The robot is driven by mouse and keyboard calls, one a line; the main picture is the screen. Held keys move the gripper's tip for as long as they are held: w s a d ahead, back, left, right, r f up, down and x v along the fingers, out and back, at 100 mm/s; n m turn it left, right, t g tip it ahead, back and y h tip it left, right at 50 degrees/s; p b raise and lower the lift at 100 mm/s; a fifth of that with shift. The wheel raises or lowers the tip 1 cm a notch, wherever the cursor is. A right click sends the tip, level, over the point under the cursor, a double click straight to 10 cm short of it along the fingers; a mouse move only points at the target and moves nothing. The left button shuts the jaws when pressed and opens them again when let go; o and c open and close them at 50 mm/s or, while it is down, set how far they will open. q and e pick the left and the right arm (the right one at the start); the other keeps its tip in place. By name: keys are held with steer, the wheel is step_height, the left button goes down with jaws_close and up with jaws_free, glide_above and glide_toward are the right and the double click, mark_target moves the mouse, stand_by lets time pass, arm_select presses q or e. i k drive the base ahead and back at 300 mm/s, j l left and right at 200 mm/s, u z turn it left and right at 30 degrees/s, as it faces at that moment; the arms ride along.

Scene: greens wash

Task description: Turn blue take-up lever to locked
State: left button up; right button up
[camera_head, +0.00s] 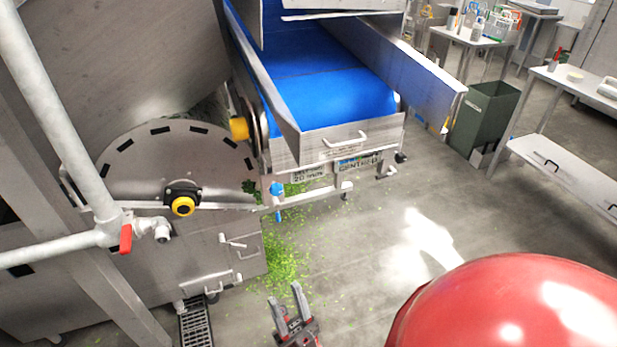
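The blue take-up lever (277,189) sits on the near left corner of the conveyor frame, below the blue belt (330,88). A blue tip hangs lower, just beneath it. I cannot read a locked or unlocked mark at it. My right gripper (284,298) is at the bottom centre, below the lever and well apart from it. Its two fingers stand apart with nothing between them. My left gripper is not in view.
Shredded greens (286,262) lie on the floor under the conveyor end. A steel drum machine (170,160) with a pipe and red valve handle (126,238) stands left. A large red dome (520,305) fills the lower right. Open floor (390,230) lies between.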

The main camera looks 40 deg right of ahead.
mark_target(275, 202)
steer(key=i+j, duration=0.15)
steer(key=j, duration=0.15)
steer(key=i+j, duration=0.1)
steer(key=j, duration=0.2)
steer(key=i+j+z, duration=0.15)
steer(key=j+z, duration=0.95)
steer(key=j, duration=0.25)
steer(key=i+z, duration=0.55)
